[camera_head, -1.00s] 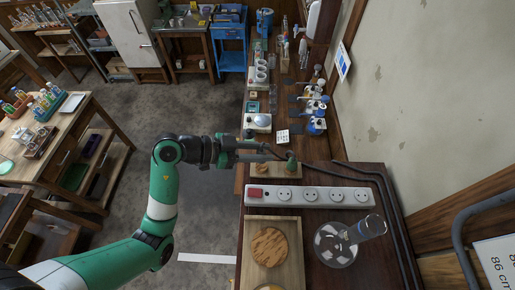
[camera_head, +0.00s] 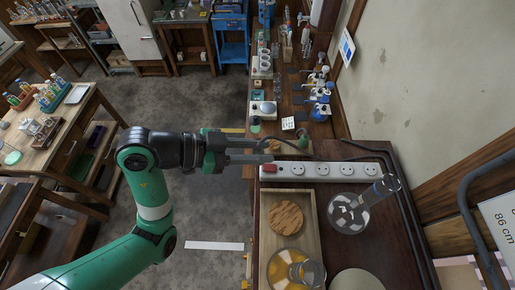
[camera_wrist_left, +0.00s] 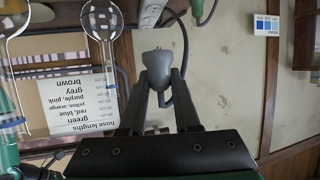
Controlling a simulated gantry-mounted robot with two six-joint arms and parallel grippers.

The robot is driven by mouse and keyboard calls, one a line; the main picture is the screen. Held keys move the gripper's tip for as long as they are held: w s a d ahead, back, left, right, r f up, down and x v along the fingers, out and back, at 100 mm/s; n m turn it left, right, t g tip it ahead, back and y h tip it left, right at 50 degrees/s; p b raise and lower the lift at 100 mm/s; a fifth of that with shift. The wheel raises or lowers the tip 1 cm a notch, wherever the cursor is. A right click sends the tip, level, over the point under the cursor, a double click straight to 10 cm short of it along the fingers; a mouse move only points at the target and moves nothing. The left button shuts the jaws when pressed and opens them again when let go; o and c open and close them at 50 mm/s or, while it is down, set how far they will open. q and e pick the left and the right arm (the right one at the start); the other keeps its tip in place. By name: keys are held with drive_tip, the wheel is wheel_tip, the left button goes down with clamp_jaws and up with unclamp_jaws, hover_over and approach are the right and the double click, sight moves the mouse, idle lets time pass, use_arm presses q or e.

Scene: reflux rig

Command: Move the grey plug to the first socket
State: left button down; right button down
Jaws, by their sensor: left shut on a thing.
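The grey plug (camera_wrist_left: 157,68) shows in the left wrist view, between the fingertips of my left gripper (camera_wrist_left: 158,92), which is shut on it. A dark cable runs from the plug. In the head view my left gripper (camera_head: 272,152) is just beyond the left end of the white power strip (camera_head: 345,177); the plug cannot be made out there. The strip has a red switch (camera_head: 269,170) at its left end and a row of round sockets. The first socket (camera_head: 297,170), nearest the switch, looks empty.
A wooden tray (camera_head: 312,225) with a cork ring (camera_head: 285,218) lies in front of the strip. A glass flask (camera_head: 350,212) stands to its right. Dark cables run along the right bench edge.

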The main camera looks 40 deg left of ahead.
sight(259, 150)
use_arm(q)
drive_tip(key=shift+r, duration=1.75)
drive_tip(key=w+d+f, duration=0.2)
drive_tip(key=w+f, duration=0.1)
drive_tip(key=f, duration=0.1)
drive_tip(key=w+d+f, duration=0.2)
drive_tip(key=w+f, duration=0.2)
drive_tip(key=w+d+f+b, duration=0.1)
drive_tip(key=w+d+f, duration=0.1)
drive_tip(key=w+f, duration=0.1)
drive_tip(key=shift+w+f, duration=0.25)
drive_tip(key=shift+f, duration=1.05)
